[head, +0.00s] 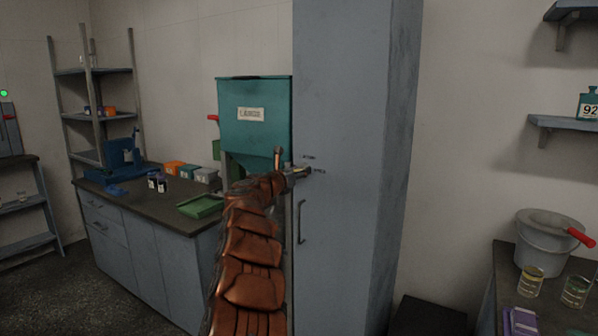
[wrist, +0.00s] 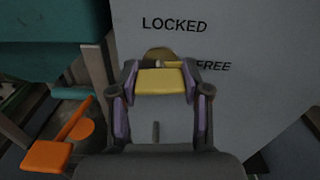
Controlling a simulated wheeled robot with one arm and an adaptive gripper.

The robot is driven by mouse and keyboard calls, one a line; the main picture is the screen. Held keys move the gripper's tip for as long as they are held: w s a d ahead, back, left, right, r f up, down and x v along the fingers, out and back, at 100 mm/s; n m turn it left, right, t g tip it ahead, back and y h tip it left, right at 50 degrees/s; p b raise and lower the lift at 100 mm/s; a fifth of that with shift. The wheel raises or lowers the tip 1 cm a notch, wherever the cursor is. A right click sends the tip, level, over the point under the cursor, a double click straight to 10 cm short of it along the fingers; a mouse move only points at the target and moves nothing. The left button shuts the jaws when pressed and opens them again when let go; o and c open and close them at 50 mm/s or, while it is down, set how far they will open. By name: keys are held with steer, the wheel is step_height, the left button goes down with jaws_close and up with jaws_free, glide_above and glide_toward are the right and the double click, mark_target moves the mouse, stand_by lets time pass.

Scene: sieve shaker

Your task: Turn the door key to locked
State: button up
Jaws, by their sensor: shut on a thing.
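The door key (wrist: 160,82) shows a yellow bow in the wrist view, against the grey door (wrist: 140,20) of the tall cabinet. My gripper (wrist: 160,74) is shut on the key, with one finger on each side of the bow. The word LOCKED is on the door above the key, and FREE is to its right, partly covered by a finger. The key's shaft and pointing direction are mostly hidden. In the head view my gripper (head: 302,171) is at the cabinet's door (head: 335,120), above the vertical door handle (head: 300,222).
A teal hopper (head: 254,105) stands just left of the cabinet, close to my arm. A dark-topped bench (head: 150,215) with small boxes and a green tray (head: 200,206) is at left. A bucket (head: 540,257) and beakers stand on a right-hand counter.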

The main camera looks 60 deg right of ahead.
steer(key=n+p, duration=0.2)
steer(key=n, duration=0.3)
steer(key=shift+r+p, duration=0.2)
steer(key=shift+p, duration=0.2)
steer(key=n+p, duration=0.2)
steer(key=n, duration=0.1)
steer(key=shift+n, duration=0.4)
steer(key=n+p, duration=0.3)
steer(key=n, duration=0.1)
steer(key=shift+f+n+p, duration=0.2)
steer(key=shift+n+p, duration=1.15)
steer(key=shift+n, duration=0.65)
steer(key=o, duration=1.2)
steer(key=shift+c, duration=0.2)
steer(key=shift+a, duration=0.1)
steer(key=a, duration=1.2)
steer(key=shift+s, duration=0.25)
